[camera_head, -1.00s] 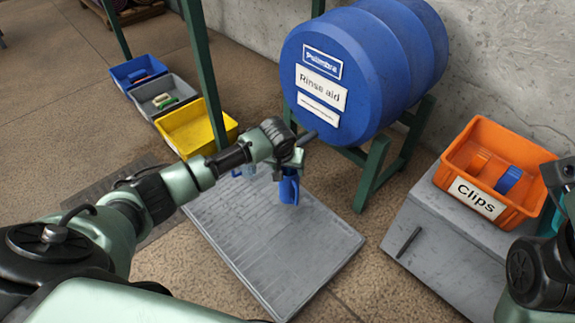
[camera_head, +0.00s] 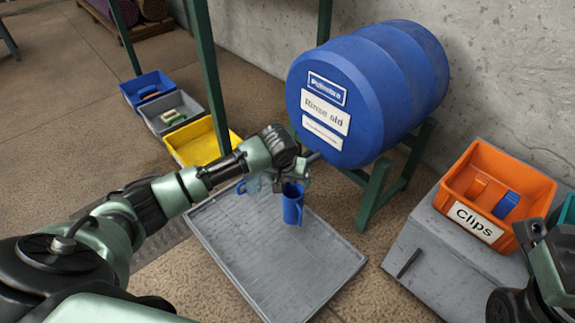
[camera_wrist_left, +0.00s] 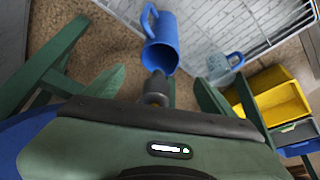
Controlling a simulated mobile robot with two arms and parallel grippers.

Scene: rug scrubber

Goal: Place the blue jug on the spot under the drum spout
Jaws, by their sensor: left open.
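The blue jug (camera_head: 293,206) stands upright on the grey slatted tray (camera_head: 270,262), just below and in front of the drum spout (camera_head: 313,158). In the left wrist view the blue jug (camera_wrist_left: 163,42) is beyond my fingertips, with its handle pointing away. My left gripper (camera_head: 297,174) is open, close above and behind the jug. In the left wrist view its fingers (camera_wrist_left: 156,84) are spread, with a dark round-ended part between them. I cannot tell whether a finger touches the jug. The marked spot is hidden. My right gripper (camera_head: 532,232) is only partly visible at the right edge.
The blue drum (camera_head: 350,95) lies on a green stand (camera_head: 376,195). A clear light-blue jug (camera_head: 251,185) stands left of the blue jug. An orange Clips bin (camera_head: 497,190) sits on a grey box at right. Yellow, grey and blue bins line the left. The tray's front is clear.

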